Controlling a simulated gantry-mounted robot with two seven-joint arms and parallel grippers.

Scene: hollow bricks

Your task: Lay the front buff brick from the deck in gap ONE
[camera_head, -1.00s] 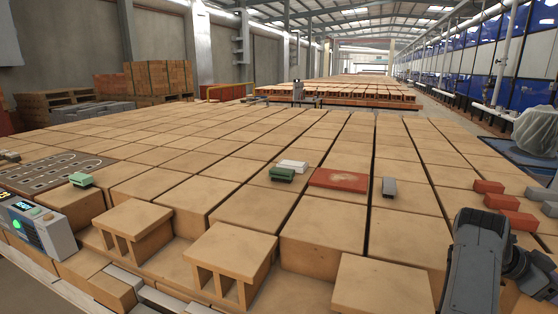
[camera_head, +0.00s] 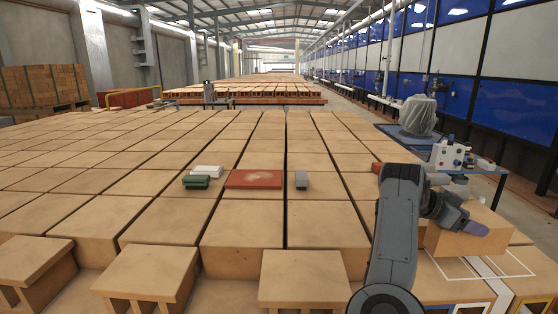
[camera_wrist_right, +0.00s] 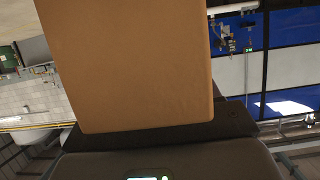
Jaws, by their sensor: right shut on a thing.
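My right gripper (camera_head: 456,218) is shut on a buff brick (camera_head: 446,243) at the right of the head view. The same brick fills the upper middle of the right wrist view (camera_wrist_right: 130,65), with a dark gripper part across its lower end. In the head view the brick is beside and partly over a white outline (camera_head: 515,275) on the front right. I cannot tell its height above the surface there. Label ONE cannot be read. My left gripper is not in view.
Rows of buff bricks cover the middle. A red slab (camera_head: 254,179), green block (camera_head: 196,182), white block (camera_head: 207,171) and grey block (camera_head: 301,180) lie on them. Hollow buff bricks (camera_head: 150,271) stand in front. A blue-topped table (camera_head: 405,134) with a white device (camera_head: 447,155) stands right.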

